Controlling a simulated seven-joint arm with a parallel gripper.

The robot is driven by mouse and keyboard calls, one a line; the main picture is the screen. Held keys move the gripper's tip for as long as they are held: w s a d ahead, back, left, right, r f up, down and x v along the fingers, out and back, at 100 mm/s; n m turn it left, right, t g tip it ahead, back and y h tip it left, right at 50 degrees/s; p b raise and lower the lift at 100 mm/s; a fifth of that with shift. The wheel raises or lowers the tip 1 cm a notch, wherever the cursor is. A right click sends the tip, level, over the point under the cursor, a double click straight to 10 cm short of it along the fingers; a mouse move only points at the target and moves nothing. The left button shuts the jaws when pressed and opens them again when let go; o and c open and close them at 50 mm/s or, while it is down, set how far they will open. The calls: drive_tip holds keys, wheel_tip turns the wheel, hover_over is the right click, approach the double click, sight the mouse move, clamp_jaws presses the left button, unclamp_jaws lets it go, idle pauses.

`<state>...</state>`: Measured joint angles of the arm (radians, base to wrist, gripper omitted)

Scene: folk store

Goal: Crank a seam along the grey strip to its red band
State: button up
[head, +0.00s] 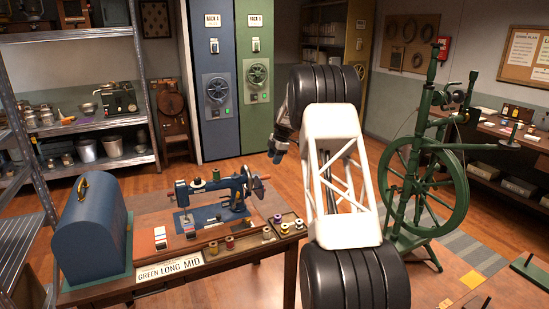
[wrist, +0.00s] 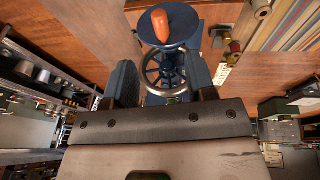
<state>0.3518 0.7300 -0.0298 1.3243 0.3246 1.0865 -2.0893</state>
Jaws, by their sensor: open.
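The dark blue sewing machine (head: 215,190) stands on the wooden table. Its handwheel is at the right end, with a reddish crank knob (head: 258,185). In the wrist view, the spoked handwheel (wrist: 166,72) shows between my fingers, with the orange knob (wrist: 160,25) beyond the fingertips. My gripper (head: 278,152) is open and empty, above and to the right of the machine in the head view; it also shows in the wrist view (wrist: 162,80). I cannot make out the grey strip or its red band clearly; small coloured pieces (head: 189,228) lie at the machine's needle end.
A blue domed case (head: 91,232) stands on the table's left. A colour-banded card (head: 160,238) lies beside it. Several thread spools (head: 267,233) stand at the table's front right. A green spinning wheel (head: 425,190) stands to the right.

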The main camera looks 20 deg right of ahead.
drive_tip(key=shift+x, duration=4.8)
drive_tip(key=c, duration=0.8)
drive_tip(key=shift+o, duration=0.2)
